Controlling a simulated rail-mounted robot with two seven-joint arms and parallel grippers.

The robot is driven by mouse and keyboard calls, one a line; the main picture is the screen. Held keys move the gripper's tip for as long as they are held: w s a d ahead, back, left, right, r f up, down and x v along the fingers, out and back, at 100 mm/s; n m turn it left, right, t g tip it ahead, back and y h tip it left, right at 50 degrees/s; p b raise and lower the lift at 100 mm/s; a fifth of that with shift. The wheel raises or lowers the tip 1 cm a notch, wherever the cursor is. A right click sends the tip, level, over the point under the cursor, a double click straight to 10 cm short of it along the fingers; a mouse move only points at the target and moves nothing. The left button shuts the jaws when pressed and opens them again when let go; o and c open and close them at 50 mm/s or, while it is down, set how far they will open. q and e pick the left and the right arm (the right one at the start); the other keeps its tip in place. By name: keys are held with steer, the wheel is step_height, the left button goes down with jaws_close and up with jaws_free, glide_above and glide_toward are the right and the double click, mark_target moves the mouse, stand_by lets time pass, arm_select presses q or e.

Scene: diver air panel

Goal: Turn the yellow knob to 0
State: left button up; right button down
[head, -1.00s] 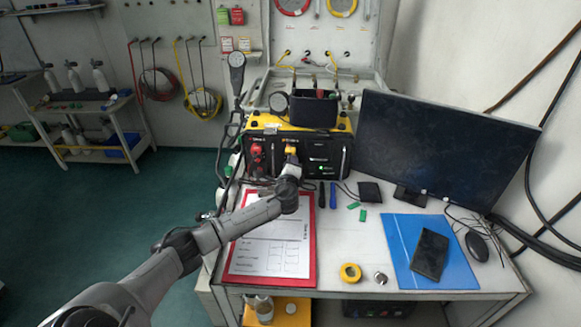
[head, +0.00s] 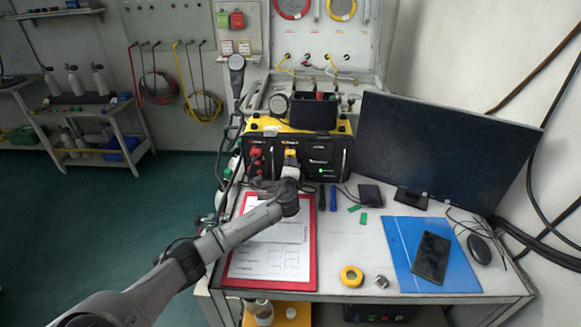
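The yellow knob (head: 291,152) is on the front of a black and yellow panel box (head: 328,154) at the back of the desk. A red knob (head: 256,153) is to its left on the same face. My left arm reaches in from the lower left. The knob's dial marks are too small to read. My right gripper is not in view.
A red clipboard (head: 313,262) with paper lies under my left arm. A monitor (head: 440,150) stands to the right. A blue mat (head: 402,235) with a dark phone (head: 431,257), a mouse (head: 479,247), yellow tape (head: 351,276) and screwdrivers (head: 333,197) are on the desk.

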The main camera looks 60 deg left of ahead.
arm_select(q)
steer(key=o, duration=0.4)
steer(key=shift+s+d+p, duration=0.15)
steer(key=shift+d+p, duration=0.1)
steer(key=shift+p, duration=0.05)
steer(key=p+v, duration=0.6)
steer(key=v, duration=0.5)
steer(key=shift+s+d, duration=0.15)
steer(key=shift+s, duration=0.05)
steer(key=shift+p+v, duration=0.35)
steer(key=shift+v, duration=0.55)
